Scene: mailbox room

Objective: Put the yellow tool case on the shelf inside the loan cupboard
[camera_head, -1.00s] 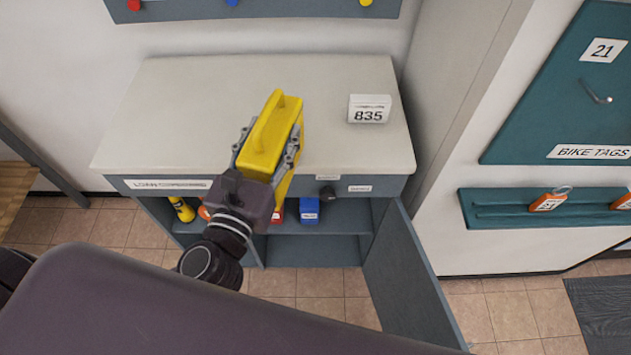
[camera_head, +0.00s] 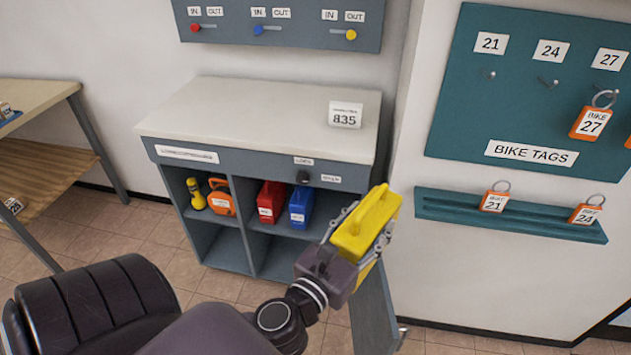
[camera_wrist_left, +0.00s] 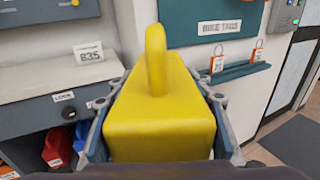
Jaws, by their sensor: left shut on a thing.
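The yellow tool case (camera_head: 366,222) is held in my left gripper (camera_head: 348,240), in front of the right end of the loan cupboard. The case also fills the middle of the left wrist view (camera_wrist_left: 160,118), its handle upright between the gripper fingers (camera_wrist_left: 160,125). The loan cupboard (camera_head: 262,145) has a grey body and a pale top. Its door (camera_head: 372,312) hangs open at the right, partly hidden by my gripper and the case. The shelf inside (camera_head: 285,228) bears a yellow torch (camera_head: 196,193), an orange case (camera_head: 221,198), a red case (camera_head: 270,202) and a blue case (camera_head: 300,207). My right gripper is not seen.
A white 835 block (camera_head: 346,115) stands on the cupboard top. A teal rail (camera_head: 510,217) with orange bike tags (camera_head: 493,202) sticks out from the wall at right. A wooden bench (camera_head: 45,165) stands at left. The lower compartments look empty.

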